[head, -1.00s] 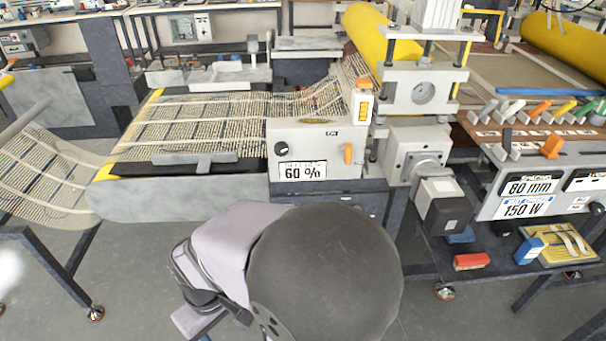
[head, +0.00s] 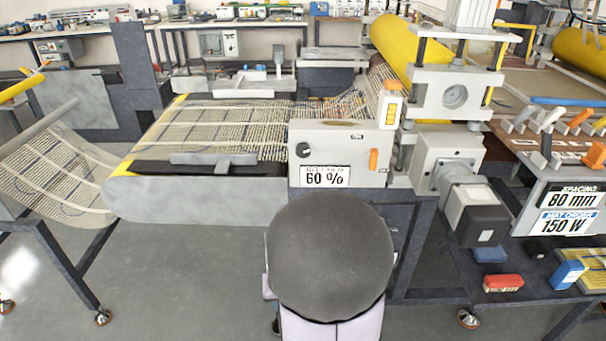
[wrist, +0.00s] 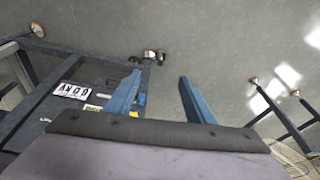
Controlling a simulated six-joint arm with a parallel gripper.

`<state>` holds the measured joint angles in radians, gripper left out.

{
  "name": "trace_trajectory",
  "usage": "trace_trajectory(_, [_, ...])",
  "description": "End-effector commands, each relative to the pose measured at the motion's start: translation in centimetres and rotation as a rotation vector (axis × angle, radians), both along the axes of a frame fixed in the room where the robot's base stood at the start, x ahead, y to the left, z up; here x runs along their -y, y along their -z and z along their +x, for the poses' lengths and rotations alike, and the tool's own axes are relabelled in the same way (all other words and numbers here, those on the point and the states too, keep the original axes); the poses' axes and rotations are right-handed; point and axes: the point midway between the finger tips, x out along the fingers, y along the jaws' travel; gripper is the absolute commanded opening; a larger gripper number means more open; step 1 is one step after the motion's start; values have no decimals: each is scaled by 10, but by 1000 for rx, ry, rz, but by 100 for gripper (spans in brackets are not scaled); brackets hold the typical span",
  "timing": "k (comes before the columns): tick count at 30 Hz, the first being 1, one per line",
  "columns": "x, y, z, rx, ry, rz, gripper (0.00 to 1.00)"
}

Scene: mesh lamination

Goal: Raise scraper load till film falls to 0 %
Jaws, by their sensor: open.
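The grey control box (head: 340,155) stands at the front of the mesh line in the head view. Its display (head: 325,177) reads 60 %. A black knob (head: 304,150) is on its left side and an orange lever (head: 374,160) on its right. A white unit with orange-yellow buttons (head: 391,104) stands on its top right corner. The small label above the reading is too blurred to read for sure. My gripper (wrist: 160,95) shows in the wrist view with two blue fingers apart, empty, over the floor. In the head view my arm hides the gripper.
The mesh (head: 215,128) runs over the conveyor into the yellow roll (head: 395,48). To the right, a panel (head: 565,210) reads 80 mm and 150 W. A red block (head: 503,282) and a blue block (head: 568,274) lie on the lower shelf. The floor at front left is clear.

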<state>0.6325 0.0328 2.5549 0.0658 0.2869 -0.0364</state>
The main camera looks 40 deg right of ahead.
Motion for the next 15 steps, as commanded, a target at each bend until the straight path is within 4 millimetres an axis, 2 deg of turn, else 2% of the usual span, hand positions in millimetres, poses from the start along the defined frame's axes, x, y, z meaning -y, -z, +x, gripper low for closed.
trace_trajectory(4, [42, -19, 41, 187, 14, -163, 49])
trace_trajectory(7, [70, -46, 71, 327, 11, -298, 49])
trace_trajectory(12, [112, -111, 106, 552, 8, -553, 49])
trace_trajectory(15, [128, -150, 116, 660, 8, -696, 49])
